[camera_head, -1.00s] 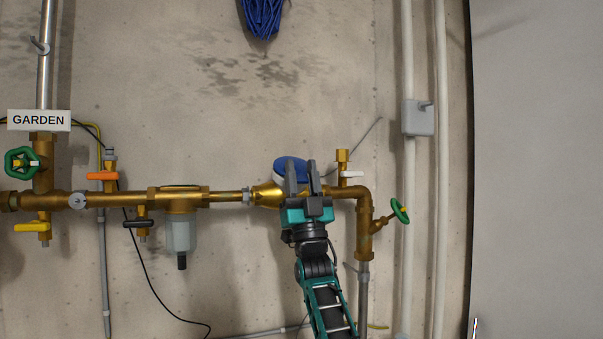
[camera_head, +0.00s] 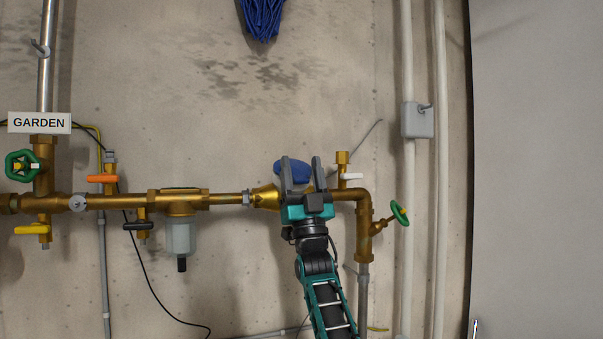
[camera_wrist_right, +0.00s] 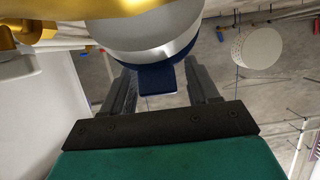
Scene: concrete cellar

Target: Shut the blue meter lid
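The blue meter lid (camera_head: 292,167) is on the brass pipe run, right of centre in the head view, partly hidden behind my right gripper. My right gripper (camera_head: 302,172) is in front of it with its fingers apart and pointing up. In the right wrist view, the round silver-white meter body has a dark blue edge. A blue tab of the lid (camera_wrist_right: 158,80) shows between the spread fingers of my right gripper (camera_wrist_right: 160,80), with gaps at its sides. I cannot tell how far the lid is open. My left gripper is not in view.
Brass pipe (camera_head: 225,197) runs left and right of the meter. A white-handled valve (camera_head: 351,176) and a green handwheel (camera_head: 399,213) are close on the right. A filter cup (camera_head: 180,236) hangs to the left. The wall above the meter is bare up to a blue bundle (camera_head: 262,18).

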